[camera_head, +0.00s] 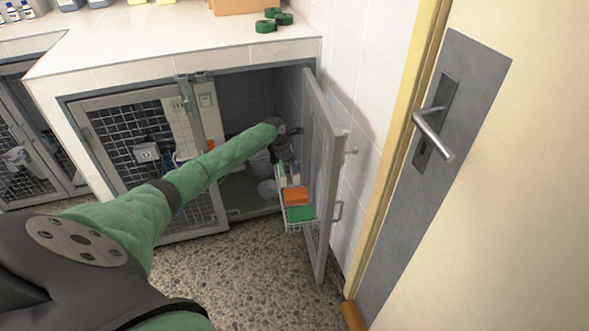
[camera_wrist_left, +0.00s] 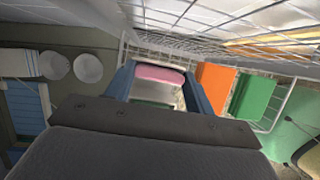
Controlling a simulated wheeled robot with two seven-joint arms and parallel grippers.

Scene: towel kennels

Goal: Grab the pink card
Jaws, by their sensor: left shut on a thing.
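The pink card (camera_wrist_left: 158,75) shows in the left wrist view between the two blue fingers of my left gripper (camera_wrist_left: 158,92). My left gripper is shut on it, at the wire rack on the open kennel door. In the head view my left gripper (camera_head: 284,158) is inside the kennel opening, and the pink card cannot be made out there. An orange card (camera_head: 296,196) and a green card (camera_head: 300,214) sit in the wire rack (camera_head: 298,226) beside it; they also show in the left wrist view (camera_wrist_left: 213,86). My right gripper is not in view.
The kennel door (camera_head: 323,170) stands open, right of my arm. Two pale bowls (camera_wrist_left: 72,67) are in the kennel. A closed mesh kennel door (camera_head: 150,150) is at the left. Green tape rolls (camera_head: 268,25) lie on the counter (camera_head: 180,45). A room door with a handle (camera_head: 432,135) is at the right.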

